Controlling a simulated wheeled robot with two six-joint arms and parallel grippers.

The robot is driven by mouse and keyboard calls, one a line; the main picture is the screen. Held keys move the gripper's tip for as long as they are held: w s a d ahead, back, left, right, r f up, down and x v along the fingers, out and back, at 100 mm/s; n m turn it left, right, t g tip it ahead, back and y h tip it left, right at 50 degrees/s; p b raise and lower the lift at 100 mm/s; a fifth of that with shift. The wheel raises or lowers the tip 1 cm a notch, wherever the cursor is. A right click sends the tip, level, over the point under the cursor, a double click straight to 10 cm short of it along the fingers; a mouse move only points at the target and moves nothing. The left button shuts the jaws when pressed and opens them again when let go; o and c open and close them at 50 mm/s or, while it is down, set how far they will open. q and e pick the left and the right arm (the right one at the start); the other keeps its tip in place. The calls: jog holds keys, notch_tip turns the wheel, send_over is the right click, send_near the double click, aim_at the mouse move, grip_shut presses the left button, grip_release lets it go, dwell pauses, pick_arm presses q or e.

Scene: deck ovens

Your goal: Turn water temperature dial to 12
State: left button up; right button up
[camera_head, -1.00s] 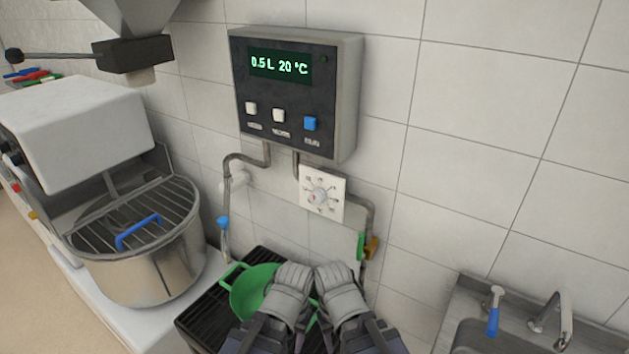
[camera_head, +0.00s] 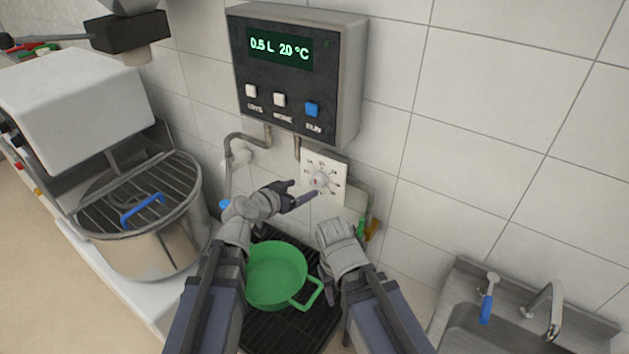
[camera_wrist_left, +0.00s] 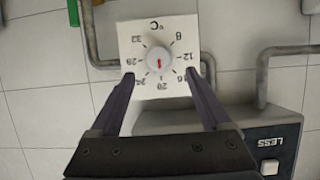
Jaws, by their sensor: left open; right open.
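The water temperature dial (camera_head: 320,180) is a round white knob on a square white plate on the wall, below the control box. In the left wrist view the dial (camera_wrist_left: 159,61) appears upside down, its red mark toward 20; 12 is at the right. My left gripper (camera_head: 303,193) is open just in front of the plate, at its lower left. In the wrist view its fingers (camera_wrist_left: 159,76) reach up on either side of the knob, apart from it. My right gripper (camera_head: 329,287) hangs lower, near the green pot, pointing down, empty.
The control box (camera_head: 294,75) reads 0.5 L 20 °C and has three buttons. Pipes run beside the dial plate. A green pot (camera_head: 275,272) stands on a black grate (camera_head: 262,335) below. A mixer bowl (camera_head: 150,245) is at left, a sink (camera_head: 490,325) at right.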

aim_at(315, 183)
pick_arm(q)
jog(key=shift+b+x, duration=1.5)
jog(key=shift+x, duration=2.45)
jog(key=c, duration=1.2)
jog(key=shift+f, duration=0.1)
